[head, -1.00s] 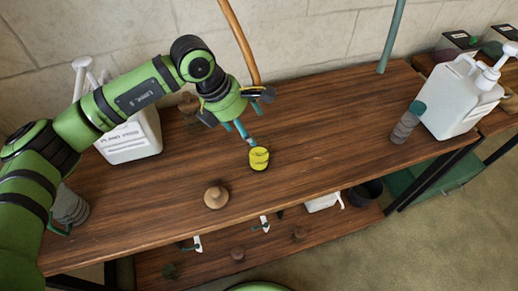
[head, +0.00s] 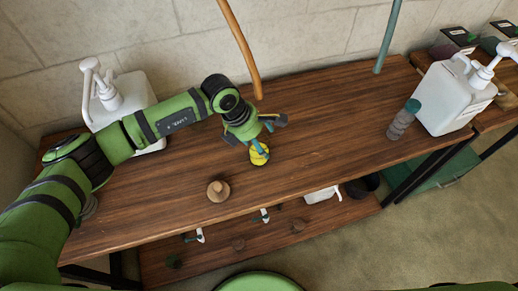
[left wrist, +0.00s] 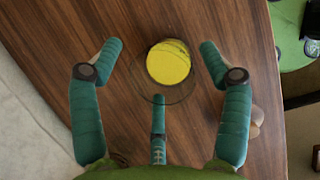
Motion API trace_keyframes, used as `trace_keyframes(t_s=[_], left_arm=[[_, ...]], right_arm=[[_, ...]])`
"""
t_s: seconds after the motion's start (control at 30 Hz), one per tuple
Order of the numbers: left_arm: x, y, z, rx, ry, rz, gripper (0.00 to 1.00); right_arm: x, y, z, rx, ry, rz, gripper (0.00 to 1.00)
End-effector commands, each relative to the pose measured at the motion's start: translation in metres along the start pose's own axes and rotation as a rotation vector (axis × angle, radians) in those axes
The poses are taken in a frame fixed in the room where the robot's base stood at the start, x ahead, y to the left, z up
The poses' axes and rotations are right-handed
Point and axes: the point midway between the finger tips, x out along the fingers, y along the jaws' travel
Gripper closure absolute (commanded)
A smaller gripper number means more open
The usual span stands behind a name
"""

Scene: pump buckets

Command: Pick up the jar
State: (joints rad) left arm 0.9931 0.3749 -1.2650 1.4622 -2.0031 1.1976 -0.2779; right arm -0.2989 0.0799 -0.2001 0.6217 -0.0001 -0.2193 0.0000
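The jar (head: 259,154) stands on the brown wooden table. In the left wrist view the jar (left wrist: 169,62) shows as a round yellow top with a clear, glass-like rim or body around it. My left gripper (head: 259,137) is over the jar and covers part of it in the head view. Its three teal fingers are spread. In the left wrist view two fingertips are on either side of the jar and the third is below it in the picture. I see no finger closed on the jar. My right gripper is not in view.
A small wooden knob-like object (head: 218,190) stands near the table's front edge. White pump buckets stand at the left (head: 147,92) and right (head: 453,98). A grey stacked object (head: 403,120) is beside the right one. The table middle is clear.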

Motion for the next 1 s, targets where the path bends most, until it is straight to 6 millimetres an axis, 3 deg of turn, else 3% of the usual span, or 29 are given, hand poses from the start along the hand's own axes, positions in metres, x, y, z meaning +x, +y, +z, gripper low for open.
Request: trace_keyframes(t_s=[0.03, 0.13, 0.17, 0.67, 0.87, 1.0], left_arm=[[0.0, 0.0, 0.0, 0.0, 0.0, 0.0, 0.51], [0.0, 0.0, 0.0, 0.0, 0.0, 0.0, 0.91], [0.0, 0.0, 0.0, 0.0, 0.0, 0.0, 0.99], [-0.012, 0.001, 0.006, 0.003, -0.005, 0.004, 0.99], [-0.013, -0.027, 0.006, 0.006, -0.003, 0.0, 0.99], [-0.012, -0.06, 0.006, 0.007, -0.004, -0.002, 0.99]], right_arm=[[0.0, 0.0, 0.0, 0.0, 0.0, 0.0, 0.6], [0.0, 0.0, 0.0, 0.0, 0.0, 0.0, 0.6], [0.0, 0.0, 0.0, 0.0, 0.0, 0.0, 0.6], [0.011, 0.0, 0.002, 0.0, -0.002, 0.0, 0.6], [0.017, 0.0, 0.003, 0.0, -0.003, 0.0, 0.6], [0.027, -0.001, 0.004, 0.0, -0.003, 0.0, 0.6]])
